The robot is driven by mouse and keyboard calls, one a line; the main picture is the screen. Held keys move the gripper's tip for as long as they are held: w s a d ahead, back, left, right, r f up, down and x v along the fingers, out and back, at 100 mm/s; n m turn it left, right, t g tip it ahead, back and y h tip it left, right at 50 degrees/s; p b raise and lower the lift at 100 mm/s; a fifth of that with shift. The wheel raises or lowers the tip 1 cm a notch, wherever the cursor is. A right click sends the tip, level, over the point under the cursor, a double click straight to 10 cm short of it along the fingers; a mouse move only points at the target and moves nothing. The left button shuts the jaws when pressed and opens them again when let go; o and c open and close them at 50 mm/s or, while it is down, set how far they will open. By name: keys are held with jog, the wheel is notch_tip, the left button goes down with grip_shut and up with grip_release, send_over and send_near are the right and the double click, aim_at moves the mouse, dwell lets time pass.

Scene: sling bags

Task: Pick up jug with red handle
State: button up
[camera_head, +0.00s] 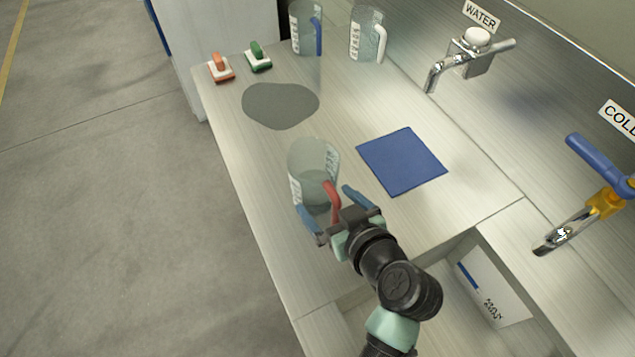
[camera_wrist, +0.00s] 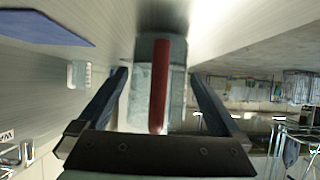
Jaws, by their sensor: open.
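The clear jug (camera_head: 312,170) with white markings stands upright on the metal counter in the head view. Its red handle (camera_head: 331,201) faces my gripper (camera_head: 333,214). My gripper is open, with one blue finger on each side of the handle. In the wrist view, the red handle (camera_wrist: 158,88) runs between the two fingers of my gripper (camera_wrist: 160,88), with visible gaps on both sides. The clear jug body (camera_wrist: 140,85) shows behind the handle. I cannot tell whether either finger touches the jug.
A blue cloth (camera_head: 402,161) lies right of the jug. A grey puddle-like patch (camera_head: 280,105) lies behind it. Jugs with a blue handle (camera_head: 319,37) and a white handle (camera_head: 382,45) stand at the far end, near orange (camera_head: 220,68) and green (camera_head: 258,57) brushes. Taps line the right wall.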

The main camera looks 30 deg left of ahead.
jog(key=shift+x, duration=0.8)
jog(key=c, duration=1.3)
jog(key=shift+r, duration=0.15)
jog(key=shift+c, duration=0.5)
